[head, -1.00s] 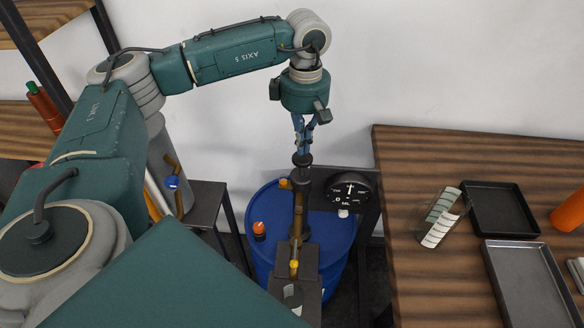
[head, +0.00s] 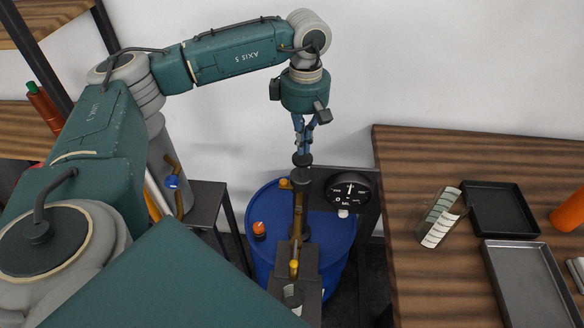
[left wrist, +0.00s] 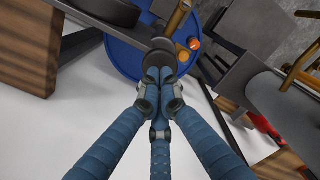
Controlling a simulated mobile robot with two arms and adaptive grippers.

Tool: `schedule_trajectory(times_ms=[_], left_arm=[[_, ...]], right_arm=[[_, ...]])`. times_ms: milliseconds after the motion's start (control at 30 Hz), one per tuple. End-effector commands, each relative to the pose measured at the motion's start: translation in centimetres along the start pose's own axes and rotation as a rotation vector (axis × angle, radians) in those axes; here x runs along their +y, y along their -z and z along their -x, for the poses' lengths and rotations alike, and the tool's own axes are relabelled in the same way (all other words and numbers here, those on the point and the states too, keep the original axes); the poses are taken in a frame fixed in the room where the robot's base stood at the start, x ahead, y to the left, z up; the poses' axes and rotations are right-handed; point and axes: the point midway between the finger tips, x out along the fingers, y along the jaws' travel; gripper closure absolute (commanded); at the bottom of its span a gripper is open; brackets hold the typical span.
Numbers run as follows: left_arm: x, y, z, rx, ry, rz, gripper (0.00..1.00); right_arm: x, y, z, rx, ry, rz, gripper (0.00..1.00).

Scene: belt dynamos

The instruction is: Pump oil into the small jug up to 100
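My left gripper (head: 302,150) points down, with its blue fingers closed around the dark knob (head: 302,160) on top of the oil pump (head: 297,215). In the left wrist view the fingertips (left wrist: 160,82) meet at the knob (left wrist: 160,58). The pump's brown tube stands upright over a blue drum (head: 262,262). A round black dial (head: 348,188) marked ML is beside it, its needle pointing up. A small jug (head: 292,297) sits on the dark stand in front of the pump, partly cut off from sight. I cannot read its oil level. My right gripper is out of view.
A dark side table (head: 203,200) stands left of the drum. An orange-capped item (head: 259,229) is on the drum.

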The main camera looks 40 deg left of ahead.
Motion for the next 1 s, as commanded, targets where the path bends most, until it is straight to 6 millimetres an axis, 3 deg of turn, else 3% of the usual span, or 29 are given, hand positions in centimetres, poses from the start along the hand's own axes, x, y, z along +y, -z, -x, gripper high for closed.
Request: schedule_trajectory(times_ms=[1000], left_arm=[[0.0,0.0,-1.7,0.0,0.0,0.0,1.0]], right_arm=[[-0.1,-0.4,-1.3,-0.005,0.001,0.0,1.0]])
